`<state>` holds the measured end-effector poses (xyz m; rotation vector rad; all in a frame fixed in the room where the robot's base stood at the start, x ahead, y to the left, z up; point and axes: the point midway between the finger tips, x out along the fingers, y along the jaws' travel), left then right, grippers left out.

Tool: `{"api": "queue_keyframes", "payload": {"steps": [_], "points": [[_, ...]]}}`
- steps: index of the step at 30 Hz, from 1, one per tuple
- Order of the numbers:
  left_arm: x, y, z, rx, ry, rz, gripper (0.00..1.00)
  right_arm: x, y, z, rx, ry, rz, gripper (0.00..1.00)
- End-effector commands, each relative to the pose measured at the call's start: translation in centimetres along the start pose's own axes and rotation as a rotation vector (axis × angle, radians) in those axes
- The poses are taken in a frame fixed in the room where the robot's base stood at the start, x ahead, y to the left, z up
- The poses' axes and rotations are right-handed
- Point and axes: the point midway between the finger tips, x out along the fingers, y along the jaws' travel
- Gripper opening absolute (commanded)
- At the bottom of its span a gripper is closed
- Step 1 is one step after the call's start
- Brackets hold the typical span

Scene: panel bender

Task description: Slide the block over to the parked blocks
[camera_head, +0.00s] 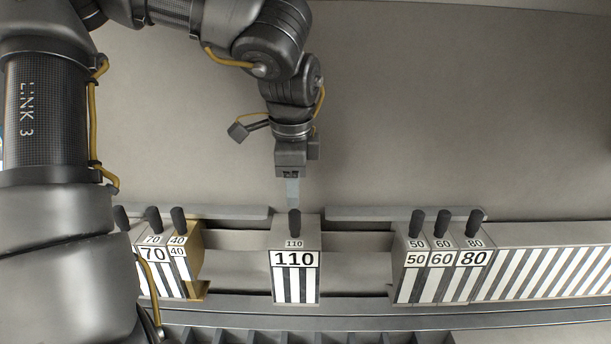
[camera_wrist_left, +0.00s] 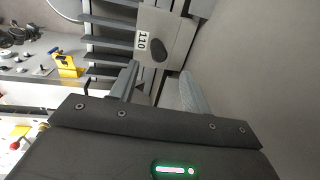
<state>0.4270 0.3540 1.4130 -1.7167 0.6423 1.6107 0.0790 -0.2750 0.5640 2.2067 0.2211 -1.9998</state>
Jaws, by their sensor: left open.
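The block marked 110 (camera_head: 295,262) stands alone on the rail in the middle of the head view, with a dark upright knob (camera_head: 294,222) on top. Parked blocks marked 50, 60 and 80 (camera_head: 441,262) stand to its right, and blocks marked 70 and 40 (camera_head: 166,262) to its left, with gaps between. My left gripper (camera_head: 293,195) is just above and behind the 110 block's knob. In the left wrist view, its two fingers (camera_wrist_left: 157,92) are open and apart, and the 110 block (camera_wrist_left: 163,38) with its knob lies beyond the tips. My right gripper is not in view.
A long striped block row (camera_head: 545,260) extends to the right of the 80 block. The rail is bare on both sides of the 110 block. Slots (camera_head: 290,336) run along the front. A yellow part (camera_wrist_left: 67,65) shows in the left wrist view.

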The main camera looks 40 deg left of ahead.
Motion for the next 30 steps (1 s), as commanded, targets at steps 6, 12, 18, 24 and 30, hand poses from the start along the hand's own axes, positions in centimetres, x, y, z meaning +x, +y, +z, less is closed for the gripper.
{"api": "queue_keyframes", "payload": {"steps": [6,12,18,24,30], "points": [[1.0,0.0,-0.4,0.009,0.001,0.002,0.47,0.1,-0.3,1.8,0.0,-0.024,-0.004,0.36],[3.1,0.1,-0.4,0.008,0.0,0.002,0.47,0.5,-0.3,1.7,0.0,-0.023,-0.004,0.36],[6.4,0.1,-0.3,0.006,0.001,0.004,0.47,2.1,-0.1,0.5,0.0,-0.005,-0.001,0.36],[9.2,0.1,-0.4,0.007,0.002,0.0,0.47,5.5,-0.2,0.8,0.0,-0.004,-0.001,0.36],[10.0,0.0,-0.4,0.007,0.002,-0.001,0.47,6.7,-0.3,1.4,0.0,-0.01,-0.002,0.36]]}}
